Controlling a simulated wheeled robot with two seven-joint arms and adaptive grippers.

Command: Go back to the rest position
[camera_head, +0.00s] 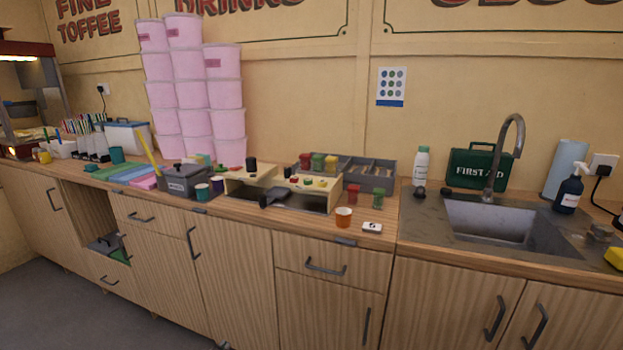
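Neither of my grippers nor my arms shows in the head view, so I cannot see their pose or whether they hold anything. The wooden counter (300,222) runs across the view with its objects on top. A wooden stand (245,180) with a dark metal tray (300,200) sits at the middle, and a dark scoop-like thing (275,197) lies at its front left.
Pink tubs (190,95) are stacked at the back left. A grey box (184,181) stands before them. A grey divided tray (370,176) is behind the stand. On the right are a sink (495,222), tap (509,150), first-aid case (476,167) and spray bottle (568,193).

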